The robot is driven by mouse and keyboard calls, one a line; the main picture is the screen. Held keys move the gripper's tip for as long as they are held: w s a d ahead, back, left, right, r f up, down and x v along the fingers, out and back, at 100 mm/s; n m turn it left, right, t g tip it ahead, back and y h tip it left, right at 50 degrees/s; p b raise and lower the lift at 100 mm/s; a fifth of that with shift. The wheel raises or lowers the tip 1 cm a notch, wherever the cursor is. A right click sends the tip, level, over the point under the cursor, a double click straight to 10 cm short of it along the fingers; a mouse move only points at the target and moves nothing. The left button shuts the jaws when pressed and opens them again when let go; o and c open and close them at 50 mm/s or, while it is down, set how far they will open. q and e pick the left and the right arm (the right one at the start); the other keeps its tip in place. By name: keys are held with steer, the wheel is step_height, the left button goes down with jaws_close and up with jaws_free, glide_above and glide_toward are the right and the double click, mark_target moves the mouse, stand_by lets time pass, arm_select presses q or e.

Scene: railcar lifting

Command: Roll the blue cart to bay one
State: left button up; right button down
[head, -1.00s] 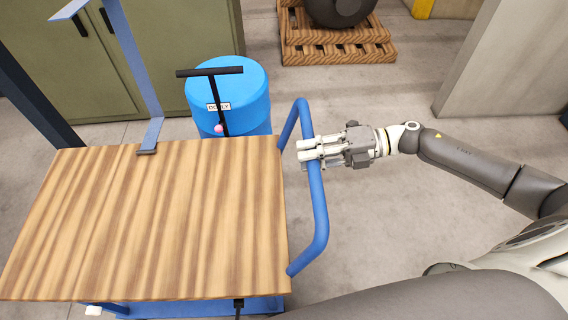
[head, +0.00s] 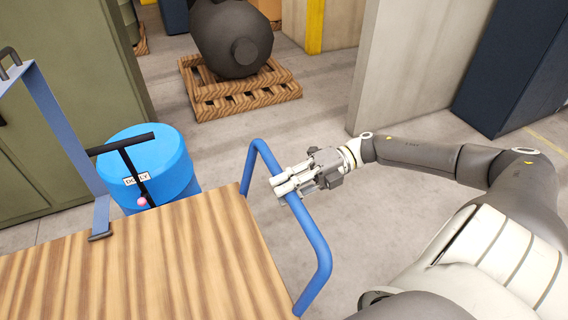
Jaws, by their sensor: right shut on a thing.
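The blue cart has a striped wooden deck (head: 150,265) at the lower left and a blue tubular push handle (head: 314,240) along its right side. My right gripper (head: 284,186) is shut on the upper part of the handle. A blue upright bracket (head: 62,140) stands at the deck's far left. My left gripper is out of the picture. The cart's wheels and near end are out of view. No bay marking can be made out.
A dark machine part (head: 230,40) sits on a wooden pallet (head: 240,97). A green cabinet (head: 60,110), a concrete wall (head: 415,70) and a dark blue cabinet (head: 515,70) border the floor.

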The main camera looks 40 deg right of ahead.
steer(key=c, duration=1.2)
jaws_free()
steer(key=v, duration=1.2)
steer(key=shift+f, duration=0.1)
